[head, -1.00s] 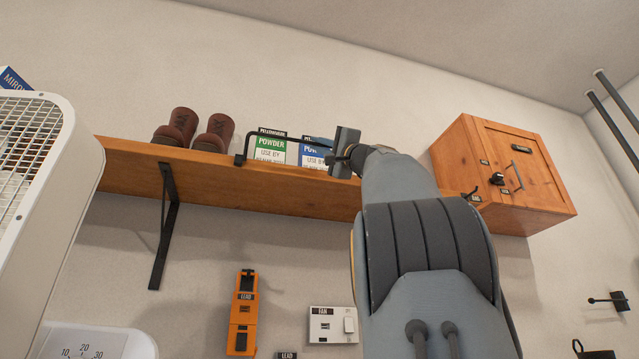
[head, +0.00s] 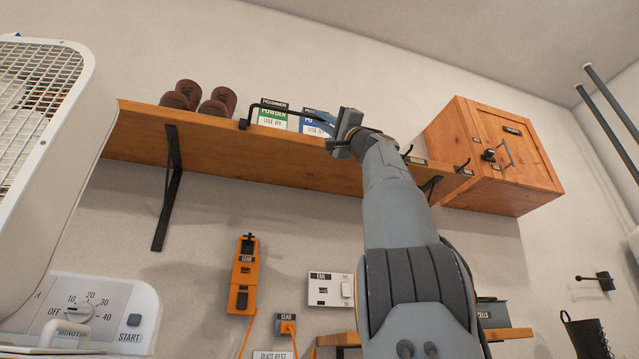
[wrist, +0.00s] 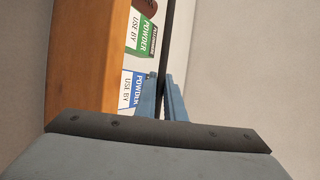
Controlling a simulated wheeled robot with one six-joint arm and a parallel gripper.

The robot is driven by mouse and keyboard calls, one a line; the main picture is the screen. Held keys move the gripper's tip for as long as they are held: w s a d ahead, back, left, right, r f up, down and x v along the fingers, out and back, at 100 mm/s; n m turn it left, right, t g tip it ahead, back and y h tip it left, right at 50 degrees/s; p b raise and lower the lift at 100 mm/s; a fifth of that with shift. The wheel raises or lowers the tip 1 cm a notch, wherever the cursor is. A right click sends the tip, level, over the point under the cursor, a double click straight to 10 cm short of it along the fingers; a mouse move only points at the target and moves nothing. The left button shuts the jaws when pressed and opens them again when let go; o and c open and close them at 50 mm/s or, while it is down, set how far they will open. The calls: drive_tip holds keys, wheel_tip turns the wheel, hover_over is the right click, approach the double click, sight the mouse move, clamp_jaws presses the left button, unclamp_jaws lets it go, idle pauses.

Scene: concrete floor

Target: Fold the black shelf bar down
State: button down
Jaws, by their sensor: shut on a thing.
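The black shelf bar (head: 285,107) rises from the front edge of the wooden shelf (head: 215,150) and runs rightward in front of the powder boxes. My gripper (head: 322,119) is shut on its right part, above the shelf edge. In the wrist view the bar (wrist: 169,35) runs between the two blue fingers (wrist: 161,92). The bar stands raised. My gripper hides its right end.
Green (head: 272,114) and blue (head: 312,122) powder boxes and brown boots (head: 217,100) stand on the shelf. A wooden cabinet (head: 500,160) is at right. A white fan (head: 45,120) stands at left. Wall switches (head: 330,289) hang below.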

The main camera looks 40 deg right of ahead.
drive_tip(key=shift+d+f+b, duration=0.1)
drive_tip(key=shift+f+b, duration=0.35)
drive_tip(key=shift+f, duration=0.1)
drive_tip(key=shift+w+f, duration=0.1)
drive_tip(key=c, duration=1.8)
unclamp_jaws()
drive_tip(key=shift+c, duration=0.2)
drive_tip(key=b+v, duration=0.6)
drive_tip(key=v, duration=0.1)
drive_tip(key=shift+s+f, duration=0.3)
